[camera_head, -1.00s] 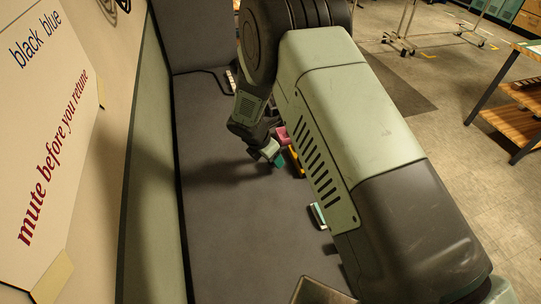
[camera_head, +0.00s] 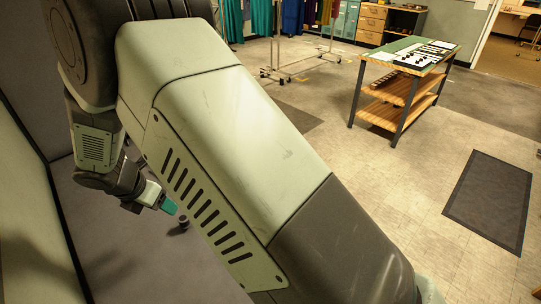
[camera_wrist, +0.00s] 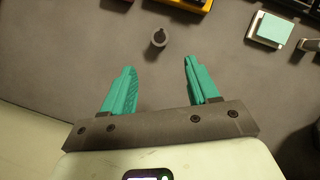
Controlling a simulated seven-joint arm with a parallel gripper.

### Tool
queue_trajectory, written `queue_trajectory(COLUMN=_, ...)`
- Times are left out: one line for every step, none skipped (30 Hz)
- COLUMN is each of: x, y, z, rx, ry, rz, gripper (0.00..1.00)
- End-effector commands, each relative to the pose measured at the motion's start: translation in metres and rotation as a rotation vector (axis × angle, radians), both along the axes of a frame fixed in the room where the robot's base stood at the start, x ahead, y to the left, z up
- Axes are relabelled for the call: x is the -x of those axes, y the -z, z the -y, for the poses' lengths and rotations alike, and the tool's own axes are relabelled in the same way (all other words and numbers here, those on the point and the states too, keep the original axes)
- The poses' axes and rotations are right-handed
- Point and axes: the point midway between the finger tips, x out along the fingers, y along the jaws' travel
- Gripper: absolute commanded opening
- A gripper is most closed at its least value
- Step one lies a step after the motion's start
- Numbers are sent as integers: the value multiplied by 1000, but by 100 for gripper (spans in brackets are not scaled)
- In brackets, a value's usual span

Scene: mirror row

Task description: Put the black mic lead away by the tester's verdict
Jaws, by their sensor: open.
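My gripper (camera_wrist: 158,66) is open and empty in the wrist view, its two teal fingers apart above the grey surface. A small dark upright cylinder (camera_wrist: 159,38) stands just beyond the gap between the fingertips; it also shows in the head view (camera_head: 183,222), close to my gripper (camera_head: 167,204). I cannot tell whether it is part of the black mic lead. No lead is clearly recognisable, and no tester verdict can be read. My own arm hides much of the grey surface in the head view.
In the wrist view, a yellow-edged tray (camera_wrist: 192,5) is cut off at the top, and a teal-topped block (camera_wrist: 270,29) lies at the upper right. The grey surface (camera_wrist: 60,60) at left is clear. A wooden table (camera_head: 415,54) stands across the room.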

Motion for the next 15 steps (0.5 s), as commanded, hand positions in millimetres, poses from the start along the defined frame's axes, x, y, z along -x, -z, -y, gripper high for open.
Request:
queue_trajectory(x=-1, y=-1, z=1, rx=-1, ry=4, rz=1, gripper=60)
queue_trajectory(x=-2, y=-4, z=2, rx=-5, ry=13, rz=3, gripper=60)
queue_trajectory(x=-5, y=-10, z=6, rx=-13, ry=34, rz=7, gripper=60)
queue_trajectory(x=-7, y=-16, z=11, rx=-22, ry=61, rz=11, gripper=60)
queue_trajectory(x=-11, y=-26, z=17, rx=-36, ry=98, rz=18, gripper=60)
queue_trajectory(x=-17, y=-42, z=29, rx=-59, ry=161, rz=29, gripper=60)
queue_trajectory(x=-22, y=-55, z=40, rx=-80, ry=219, rz=38, gripper=60)
queue_trajectory(x=-26, y=-71, z=52, rx=-104, ry=285, rz=48, gripper=60)
queue_trajectory(x=-31, y=-93, z=71, rx=-143, ry=385, rz=64, gripper=60)
queue_trajectory(x=-34, y=-110, z=88, rx=-172, ry=466, rz=75, gripper=60)
queue_trajectory(x=-35, y=-127, z=105, rx=-203, ry=550, rz=87, gripper=60)
queue_trajectory(x=-36, y=-148, z=128, rx=-246, ry=664, rz=102, gripper=60)
queue_trajectory(x=-34, y=-163, z=144, rx=-279, ry=748, rz=113, gripper=60)
queue_trajectory(x=-32, y=-177, z=161, rx=-311, ry=830, rz=123, gripper=60)
queue_trajectory(x=-27, y=-194, z=183, rx=-355, ry=941, rz=137, gripper=60)
